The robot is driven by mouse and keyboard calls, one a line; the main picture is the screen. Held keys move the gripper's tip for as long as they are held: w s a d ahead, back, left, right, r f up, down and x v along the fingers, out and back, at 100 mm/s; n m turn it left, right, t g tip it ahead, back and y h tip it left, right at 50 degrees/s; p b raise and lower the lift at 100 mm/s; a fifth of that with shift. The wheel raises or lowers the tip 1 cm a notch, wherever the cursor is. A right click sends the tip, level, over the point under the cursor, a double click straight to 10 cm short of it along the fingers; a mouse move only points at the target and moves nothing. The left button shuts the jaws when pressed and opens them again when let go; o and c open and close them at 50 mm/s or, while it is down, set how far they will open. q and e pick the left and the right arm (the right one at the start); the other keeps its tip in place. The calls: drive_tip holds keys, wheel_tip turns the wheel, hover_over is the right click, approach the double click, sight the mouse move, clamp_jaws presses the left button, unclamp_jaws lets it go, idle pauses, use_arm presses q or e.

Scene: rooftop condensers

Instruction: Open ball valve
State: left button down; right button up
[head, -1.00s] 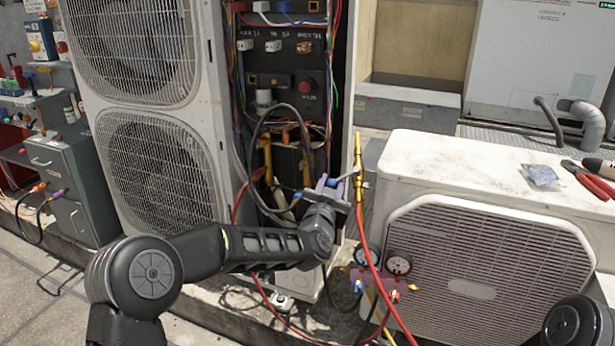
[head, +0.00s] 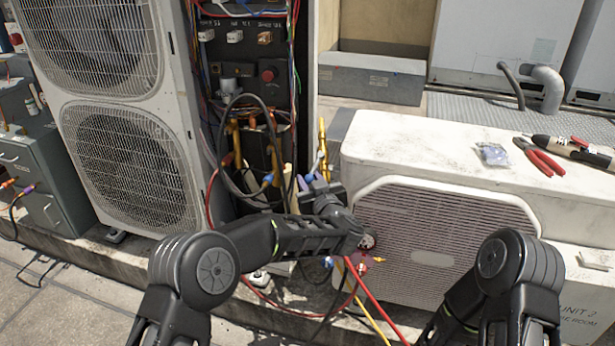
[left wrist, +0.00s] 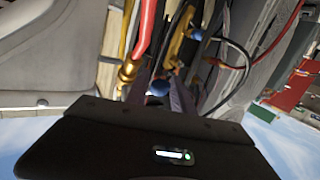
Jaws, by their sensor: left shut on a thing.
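A slim upright brass valve (head: 323,140) stands by the right edge of the open tall unit. Its brass fitting with a red hose (left wrist: 128,72) shows close up in the left wrist view. A small pale lever (head: 317,162) with a blue end (left wrist: 158,88) sits beside the brass. My left gripper (head: 315,184) is just below the brass in the head view. Its jaws are shut on the blue-ended lever, which shows between the fingers in the left wrist view. The fingers and wrist hide the lower valve. My right gripper is out of view; only its arm shows.
The white condenser (head: 400,165) stands close on the right, with red pliers (head: 540,158) on top. The open tall unit (head: 115,110) has loose wires and a black hose loop (head: 228,150). Red and yellow hoses hang below my left wrist.

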use_arm(q)
drive_tip(key=shift+w+a+r, duration=0.15)
drive_tip(key=shift+r, duration=0.3)
drive_tip(key=c, duration=1.2)
unclamp_jaws()
drive_tip(key=shift+f, duration=0.1)
drive_tip(key=shift+o, duration=0.5)
drive_tip(key=shift+f, duration=0.1)
drive_tip(key=shift+s+f, duration=0.2)
